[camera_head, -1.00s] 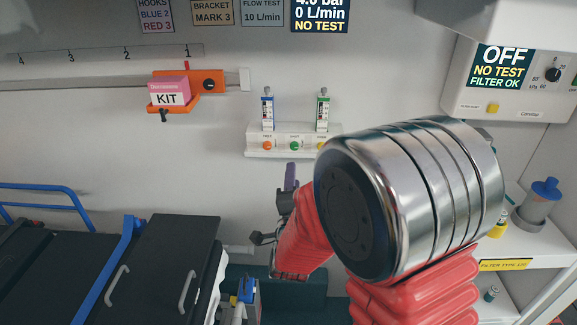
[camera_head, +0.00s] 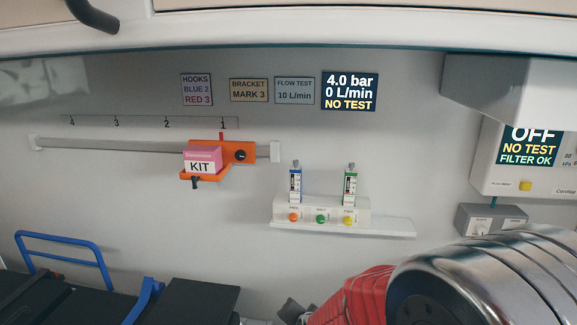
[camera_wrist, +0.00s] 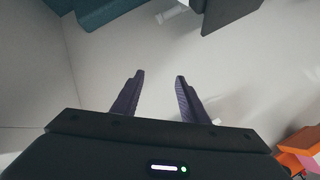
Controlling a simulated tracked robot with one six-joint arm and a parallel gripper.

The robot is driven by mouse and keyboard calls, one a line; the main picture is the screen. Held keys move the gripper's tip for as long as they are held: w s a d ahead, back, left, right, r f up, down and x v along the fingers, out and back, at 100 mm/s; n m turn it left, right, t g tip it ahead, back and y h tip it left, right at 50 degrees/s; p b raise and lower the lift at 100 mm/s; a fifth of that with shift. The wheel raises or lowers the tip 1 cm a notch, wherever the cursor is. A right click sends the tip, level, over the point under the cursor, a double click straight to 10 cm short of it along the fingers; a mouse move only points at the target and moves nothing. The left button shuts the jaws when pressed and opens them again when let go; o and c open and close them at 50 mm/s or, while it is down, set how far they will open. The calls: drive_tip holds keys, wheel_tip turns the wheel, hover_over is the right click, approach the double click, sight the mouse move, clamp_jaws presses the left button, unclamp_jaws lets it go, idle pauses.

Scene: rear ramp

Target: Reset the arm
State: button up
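My gripper (camera_wrist: 160,95) shows in the wrist view with its two purple fingers apart and nothing between them. Beyond the fingers is a plain pale wall or panel. In the head view my red-sleeved arm, with its metal joint, is at the lower right. The gripper's fingertips are out of sight in the head view, cut off by the lower edge.
An orange bracket (camera_head: 240,154) with a pink KIT box (camera_head: 203,161) sits on the wall rail (camera_head: 110,147) at mark 1. Two flowmeters, blue (camera_head: 295,182) and green (camera_head: 350,185), stand on a white shelf (camera_head: 385,227). A black-topped stretcher (camera_head: 190,302) is lower left.

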drive_tip(key=s+d+r+n+g, duration=0.3)
drive_tip(key=s+r+n, duration=0.1)
drive_tip(key=s, duration=0.5)
drive_tip(key=s+d+r+n+g, duration=0.3)
drive_tip(key=s, duration=0.6)
drive_tip(key=s+d+r+t+h, duration=0.1)
drive_tip(key=s+d+r+t, duration=0.1)
drive_tip(key=s+d+r, duration=0.5)
wheel_tip(320, 180, up, 3)
drive_tip(key=shift+r+h, duration=0.2)
drive_tip(key=shift+h, duration=0.1)
